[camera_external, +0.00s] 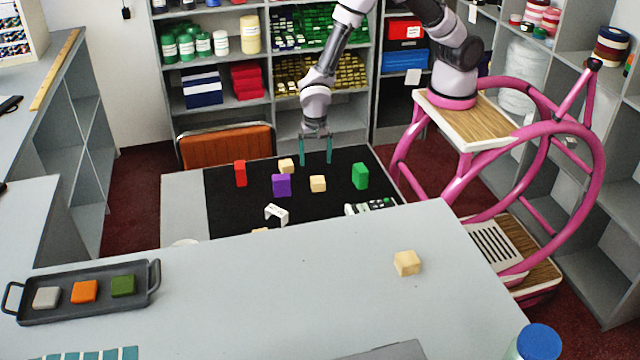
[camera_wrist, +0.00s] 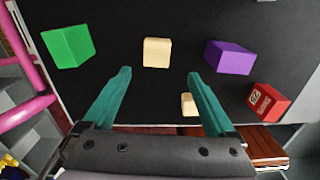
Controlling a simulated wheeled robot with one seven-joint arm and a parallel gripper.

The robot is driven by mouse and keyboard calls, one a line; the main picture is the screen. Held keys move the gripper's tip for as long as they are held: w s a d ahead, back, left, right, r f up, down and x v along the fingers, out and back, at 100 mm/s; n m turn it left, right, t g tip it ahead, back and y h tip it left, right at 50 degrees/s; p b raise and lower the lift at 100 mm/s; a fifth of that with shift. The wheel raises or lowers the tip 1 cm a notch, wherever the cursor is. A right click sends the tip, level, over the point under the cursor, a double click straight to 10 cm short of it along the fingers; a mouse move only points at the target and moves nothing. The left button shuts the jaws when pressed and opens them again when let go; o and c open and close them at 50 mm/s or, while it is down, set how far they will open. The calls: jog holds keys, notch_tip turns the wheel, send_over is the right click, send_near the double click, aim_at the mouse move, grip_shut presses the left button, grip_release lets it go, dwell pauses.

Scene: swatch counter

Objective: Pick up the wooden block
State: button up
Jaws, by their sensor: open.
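Several light wooden blocks are in view. One wooden block (camera_external: 318,183) lies on the black mat (camera_external: 225,215), just in front of my gripper; the wrist view shows it (camera_wrist: 156,52) beyond the fingertips, roughly centred between them. A second wooden block (camera_external: 286,165) lies farther back on the mat and shows near the right finger in the wrist view (camera_wrist: 187,104). Another wooden block (camera_external: 407,263) sits on the near grey counter. A further one (camera_external: 260,231) is mostly hidden by the counter edge. My gripper (camera_external: 316,163) is open, pointing down and empty, its teal fingers (camera_wrist: 158,74) apart.
A purple block (camera_external: 281,185), a red block (camera_external: 240,173) and a green block (camera_external: 360,176) stand around the wooden ones. A white bracket-like piece (camera_external: 276,214) and a keyed device (camera_external: 370,206) lie nearer. An orange chair (camera_external: 227,148) stands behind the table.

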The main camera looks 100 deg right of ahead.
aim_at(317, 179)
jog(key=f, duration=0.9)
jog(key=shift+s, duration=0.25)
jog(key=c, duration=1.4)
